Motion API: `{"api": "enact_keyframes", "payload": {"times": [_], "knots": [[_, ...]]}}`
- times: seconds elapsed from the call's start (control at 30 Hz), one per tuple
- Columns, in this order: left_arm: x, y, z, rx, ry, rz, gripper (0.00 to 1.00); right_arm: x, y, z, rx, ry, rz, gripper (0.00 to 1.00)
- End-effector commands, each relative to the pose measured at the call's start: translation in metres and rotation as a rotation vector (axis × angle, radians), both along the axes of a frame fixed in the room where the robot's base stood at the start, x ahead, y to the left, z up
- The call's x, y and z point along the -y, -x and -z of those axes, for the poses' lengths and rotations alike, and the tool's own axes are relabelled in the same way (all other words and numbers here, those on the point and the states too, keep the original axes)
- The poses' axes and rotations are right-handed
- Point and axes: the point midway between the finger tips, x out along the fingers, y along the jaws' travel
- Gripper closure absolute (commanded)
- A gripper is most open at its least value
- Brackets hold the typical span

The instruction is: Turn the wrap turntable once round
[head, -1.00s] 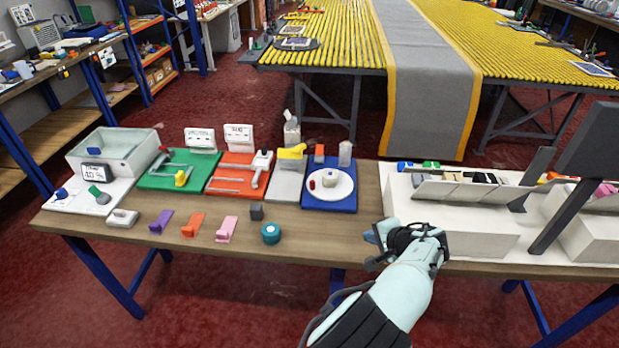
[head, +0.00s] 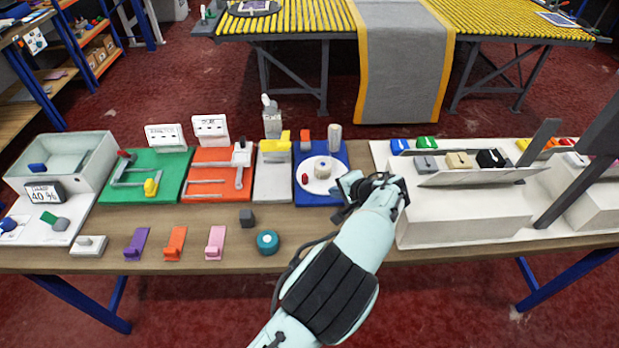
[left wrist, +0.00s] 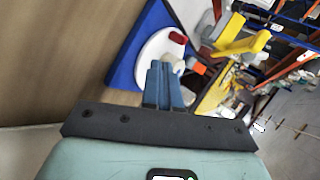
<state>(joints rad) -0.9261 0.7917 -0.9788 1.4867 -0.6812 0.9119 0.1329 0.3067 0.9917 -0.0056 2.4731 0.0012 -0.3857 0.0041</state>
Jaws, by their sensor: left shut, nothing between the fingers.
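The wrap turntable is a white disc (head: 318,185) on a blue base (head: 336,150). A cream cylinder (head: 322,167) stands near its middle and a small red piece (head: 305,178) near its left rim. My left gripper (head: 342,187) is shut and empty at the disc's right edge; I cannot tell whether it touches. In the left wrist view its blue fingers (left wrist: 164,82) are together, overlapping the white disc (left wrist: 154,48). They partly hide the cream cylinder (left wrist: 176,64), and the red piece (left wrist: 177,37) shows beyond. My right gripper is not in view.
Left of the turntable stand a grey board with a yellow part (head: 273,150), an orange board (head: 208,158) and a green board (head: 165,163). A white rack (head: 450,215) stands close on the right. A teal roll (head: 268,242) lies in front.

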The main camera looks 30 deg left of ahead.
Motion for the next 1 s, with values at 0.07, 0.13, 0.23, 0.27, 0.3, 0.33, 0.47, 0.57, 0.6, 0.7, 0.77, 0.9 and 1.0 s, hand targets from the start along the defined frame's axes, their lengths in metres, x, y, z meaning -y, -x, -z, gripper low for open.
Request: {"api": "enact_keyframes", "payload": {"times": [0.07,0.13,0.23,0.27,0.3,0.33,0.47,0.57,0.6,0.7,0.77,0.9,1.0], "knots": [[-0.004,-0.001,0.004,-0.001,-0.001,-0.001,1.0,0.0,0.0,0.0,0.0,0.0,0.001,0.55],[-0.01,-0.004,0.009,-0.003,-0.001,-0.004,1.0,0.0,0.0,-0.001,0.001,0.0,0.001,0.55],[-0.022,-0.009,0.022,-0.003,-0.003,-0.004,1.0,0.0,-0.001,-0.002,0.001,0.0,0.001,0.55],[-0.026,-0.011,0.025,-0.003,-0.003,-0.004,1.0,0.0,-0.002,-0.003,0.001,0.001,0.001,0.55],[-0.032,-0.013,0.031,-0.004,-0.003,-0.005,1.0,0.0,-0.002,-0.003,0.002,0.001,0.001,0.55],[-0.037,-0.015,0.036,-0.004,-0.003,-0.005,1.0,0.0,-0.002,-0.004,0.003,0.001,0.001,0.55],[-0.055,-0.024,0.055,-0.004,-0.004,-0.004,1.0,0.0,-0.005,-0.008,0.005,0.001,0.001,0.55],[-0.069,-0.031,0.068,-0.003,-0.003,-0.003,1.0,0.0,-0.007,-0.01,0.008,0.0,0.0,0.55],[-0.075,-0.034,0.066,0.0,-0.002,-0.004,1.0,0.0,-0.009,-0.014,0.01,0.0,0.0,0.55],[-0.088,-0.041,0.065,0.002,0.0,-0.004,1.0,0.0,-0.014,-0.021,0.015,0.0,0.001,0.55],[-0.093,-0.044,0.065,0.002,0.0,-0.002,1.0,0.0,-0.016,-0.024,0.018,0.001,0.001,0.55],[-0.101,-0.047,0.066,0.0,-0.001,-0.001,1.0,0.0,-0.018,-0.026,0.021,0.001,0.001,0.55],[-0.102,-0.047,0.067,0.0,0.0,0.0,1.0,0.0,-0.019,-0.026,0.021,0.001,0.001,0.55]]}}
